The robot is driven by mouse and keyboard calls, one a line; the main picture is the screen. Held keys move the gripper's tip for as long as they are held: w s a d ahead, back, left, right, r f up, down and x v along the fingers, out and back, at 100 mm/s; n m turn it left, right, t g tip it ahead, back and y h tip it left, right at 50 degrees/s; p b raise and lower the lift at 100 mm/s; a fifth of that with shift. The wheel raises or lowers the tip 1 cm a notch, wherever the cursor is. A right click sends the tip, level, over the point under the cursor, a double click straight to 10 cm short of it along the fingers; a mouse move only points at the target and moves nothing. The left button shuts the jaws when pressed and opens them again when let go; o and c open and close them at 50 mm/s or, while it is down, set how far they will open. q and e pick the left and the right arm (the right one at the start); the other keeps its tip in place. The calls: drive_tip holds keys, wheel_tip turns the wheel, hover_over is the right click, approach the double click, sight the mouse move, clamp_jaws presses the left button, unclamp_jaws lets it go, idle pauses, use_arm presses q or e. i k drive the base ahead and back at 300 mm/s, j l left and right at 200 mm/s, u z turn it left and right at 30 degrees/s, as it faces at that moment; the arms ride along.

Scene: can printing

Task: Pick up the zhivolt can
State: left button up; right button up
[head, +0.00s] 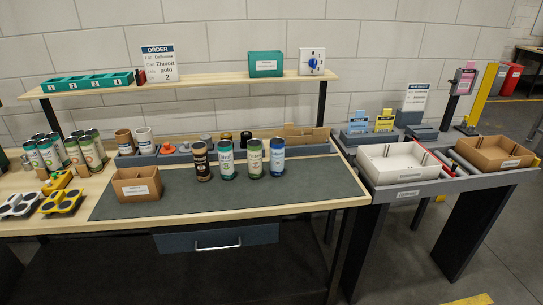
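Several printed cans stand upright in a row on the dark mat. They are a brown-black can (202,161), a white and teal-green can (226,159), a grey-green can (254,158) and a white and blue can (277,157). Their lettering is too small to read, so I cannot tell which is zhivolt. The order card (160,63) on the shelf appears to read Zhivolt, gold, 2. Neither of my grippers is in view.
The mat (310,181) is clear in front of the cans. A brown box (137,185) stands at its left end, and a row of grey holders (170,157) behind. Yellow and white trays (60,201) lie at left. A white box (398,164) and cardboard box (492,155) sit right.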

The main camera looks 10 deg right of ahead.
sight(225, 148)
drive_tip(key=i+l+u, duration=0.1)
drive_tip(key=i+l, duration=0.35)
drive_tip(key=i+l+u, duration=0.1)
drive_tip(key=i+l, duration=0.35)
drive_tip(key=l, duration=0.25)
